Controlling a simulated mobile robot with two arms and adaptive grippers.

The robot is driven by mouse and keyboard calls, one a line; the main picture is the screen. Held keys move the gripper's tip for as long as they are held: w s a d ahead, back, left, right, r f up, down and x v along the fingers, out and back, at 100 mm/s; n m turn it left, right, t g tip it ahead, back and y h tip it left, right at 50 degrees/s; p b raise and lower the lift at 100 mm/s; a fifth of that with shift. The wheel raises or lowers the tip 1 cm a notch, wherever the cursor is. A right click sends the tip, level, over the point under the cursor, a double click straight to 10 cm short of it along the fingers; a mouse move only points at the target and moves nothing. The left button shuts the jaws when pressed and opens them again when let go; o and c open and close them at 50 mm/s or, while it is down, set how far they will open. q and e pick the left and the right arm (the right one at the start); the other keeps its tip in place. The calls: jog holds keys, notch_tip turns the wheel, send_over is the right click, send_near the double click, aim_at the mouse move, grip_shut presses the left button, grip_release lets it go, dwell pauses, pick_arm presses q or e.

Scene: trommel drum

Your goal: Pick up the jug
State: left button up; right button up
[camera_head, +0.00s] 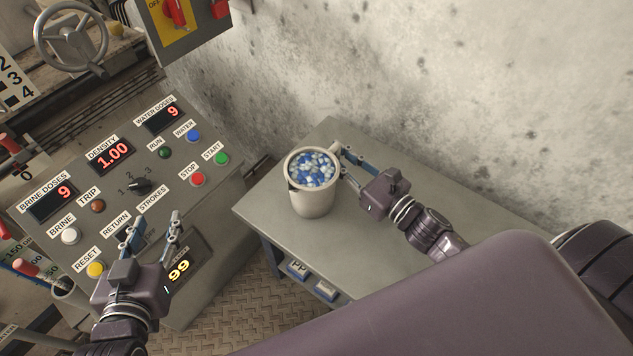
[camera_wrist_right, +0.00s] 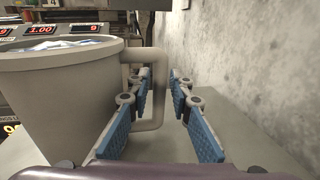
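The jug (camera_head: 312,203) is a cream-white vessel filled with blue and white pieces, standing upright on the grey table. Its handle (camera_wrist_right: 158,92) is on the side towards my right gripper. My right gripper (camera_head: 347,163) is open at the handle. In the right wrist view its blue-padded fingers (camera_wrist_right: 163,90) stand apart, with the handle's upright bar between them and a gap on the right finger's side. My left gripper (camera_head: 153,226) is open and empty over the lower part of the control panel.
The grey table (camera_head: 400,262) is clear around the jug, with a speckled wall (camera_head: 430,80) behind it. The control panel (camera_head: 120,170) with buttons and displays is at the left. Blue-edged bins (camera_head: 298,269) sit under the table's front edge.

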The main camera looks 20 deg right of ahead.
jog(key=shift+c, duration=0.3)
grip_shut()
jog(key=shift+r, duration=0.15)
